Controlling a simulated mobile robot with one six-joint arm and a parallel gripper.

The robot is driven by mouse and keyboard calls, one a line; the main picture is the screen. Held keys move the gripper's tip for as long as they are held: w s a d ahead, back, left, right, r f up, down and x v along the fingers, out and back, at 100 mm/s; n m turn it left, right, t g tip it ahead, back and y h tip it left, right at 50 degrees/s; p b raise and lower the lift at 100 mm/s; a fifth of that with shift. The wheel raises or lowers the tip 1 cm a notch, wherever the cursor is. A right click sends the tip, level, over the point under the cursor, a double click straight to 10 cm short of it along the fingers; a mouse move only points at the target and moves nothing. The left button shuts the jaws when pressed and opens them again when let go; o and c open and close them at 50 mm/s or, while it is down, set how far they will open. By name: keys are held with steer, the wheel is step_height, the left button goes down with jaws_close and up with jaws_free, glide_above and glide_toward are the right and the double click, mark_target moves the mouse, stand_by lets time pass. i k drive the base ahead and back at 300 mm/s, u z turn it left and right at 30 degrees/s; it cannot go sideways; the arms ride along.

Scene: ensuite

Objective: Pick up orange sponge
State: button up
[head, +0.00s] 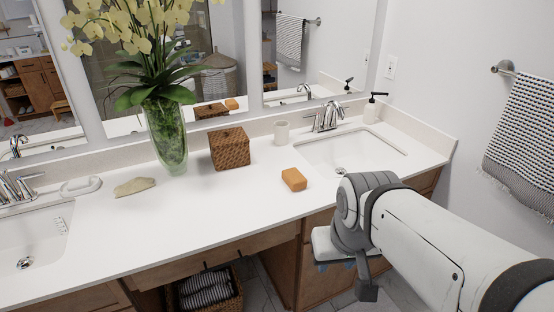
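The orange sponge (294,179) lies on the white countertop (232,214), just left of the right-hand sink. It is a small block and nothing covers it. My gripper (350,280) is at the lower right, in front of the counter's edge and apart from the sponge. My arm and wrist hide most of it, so its fingers do not show clearly. I cannot see anything held.
A woven box (229,149), a white cup (281,133) and a glass vase (167,135) with orchids stand behind the sponge. The right sink (352,148) has a tall faucet (328,117). A towel (523,142) hangs at right.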

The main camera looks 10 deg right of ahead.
mark_target(293, 178)
steer(key=z, duration=0.05)
steer(key=i, duration=1)
steer(key=u, duration=0.05)
